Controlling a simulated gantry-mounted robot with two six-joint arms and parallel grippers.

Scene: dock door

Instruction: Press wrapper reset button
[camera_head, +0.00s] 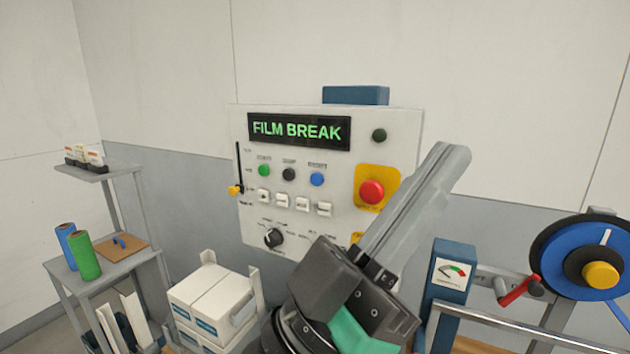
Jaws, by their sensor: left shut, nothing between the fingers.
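The white wrapper control panel (216,0) is not at the wall's top; its face (350,220) stands in the middle of the view. Its display (298,131) reads FILM BREAK in green. Below it sit a green button (264,170), a black button (289,174) and a blue button (317,179); their small labels are too blurred to read. My left gripper (450,158) is shut and empty. It reaches up from the bottom, in front of the panel's right edge and right of the buttons, and hides the panel's lower right part. My right gripper is not in view.
A red mushroom button (371,192) on a yellow plate lies between the blue button and my gripper. White cartons (210,300) stand below the panel. A gauge box (451,272) and a blue reel (585,257) are at right, a shelf with film rolls (85,257) at left.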

